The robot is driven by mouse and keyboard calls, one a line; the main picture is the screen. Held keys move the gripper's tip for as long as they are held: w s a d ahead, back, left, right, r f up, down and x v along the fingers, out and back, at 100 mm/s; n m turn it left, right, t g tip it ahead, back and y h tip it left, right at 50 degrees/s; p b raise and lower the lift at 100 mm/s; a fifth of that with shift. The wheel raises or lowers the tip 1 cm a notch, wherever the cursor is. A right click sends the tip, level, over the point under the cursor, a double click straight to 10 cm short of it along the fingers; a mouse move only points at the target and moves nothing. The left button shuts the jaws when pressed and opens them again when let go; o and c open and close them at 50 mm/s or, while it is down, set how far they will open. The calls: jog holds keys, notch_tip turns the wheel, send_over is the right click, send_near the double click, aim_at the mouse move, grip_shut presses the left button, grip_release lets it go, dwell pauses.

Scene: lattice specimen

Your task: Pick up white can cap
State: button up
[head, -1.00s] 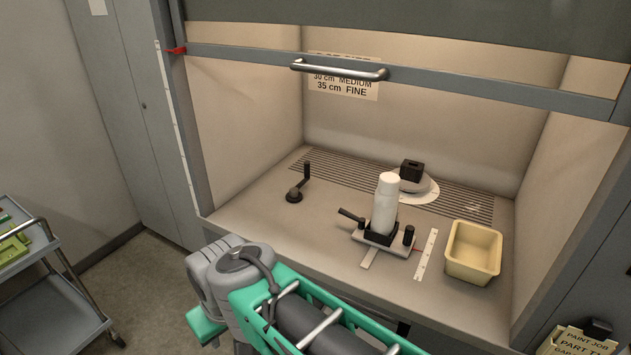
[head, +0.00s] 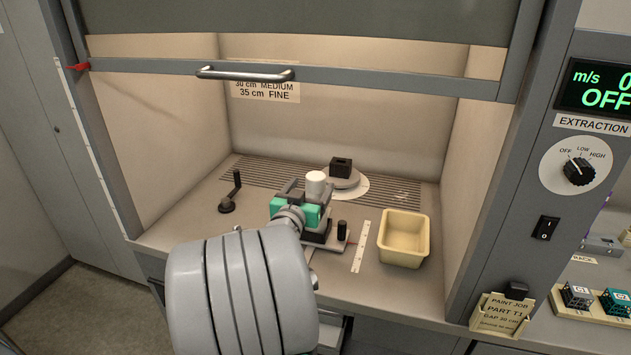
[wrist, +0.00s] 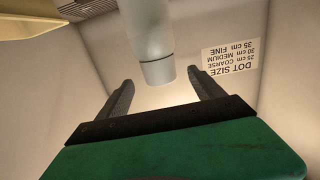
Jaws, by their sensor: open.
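The white can stands upright in the dark holder of a small stand inside the booth. Its white cap (head: 316,178) shows at the top in the head view, with my arm and gripper covering most of the can body. In the wrist view, which is upside down, the can comes in from the top edge and the cap (wrist: 158,72) is its lower end, past a thin dark seam. My gripper (wrist: 160,77) is open, one finger on each side of the cap in the picture, with gaps on both sides. It also shows beside the can in the head view (head: 302,192).
A cream tray (head: 403,217) stands right of the stand, past a white ruler strip (head: 361,247). A black block on a round turntable (head: 341,172) is behind the can. A bent-handled tool (head: 230,200) is at left. The sash rail (head: 380,82) crosses above.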

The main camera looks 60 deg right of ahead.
aim_at(319, 173)
jog(key=d+p, duration=0.1)
jog(key=d, duration=0.1)
jog(key=d+p, duration=0.1)
jog(key=d, duration=0.2)
jog(key=w+d+p, duration=0.1)
jog(key=d, duration=0.1)
jog(key=shift+d, duration=0.4)
jog(key=shift+w+a, duration=0.1)
jog(key=c, duration=1.4)
jog(key=shift+r, duration=0.45)
jog(key=a+r, duration=0.1)
jog(key=r, duration=0.1)
jog(key=s+a+r+b, duration=0.1)
jog(key=r, duration=0.2)
jog(key=s+a+r, duration=0.1)
jog(key=a+r, duration=0.1)
jog(key=shift+r+b, duration=0.25)
jog(key=shift+b, duration=0.05)
jog(key=s+a+r+b, duration=0.2)
jog(key=s+a+r, duration=0.2)
jog(key=a, duration=0.4)
jog(key=shift+a+r, duration=0.25)
jog(key=shift+a, duration=0.15)
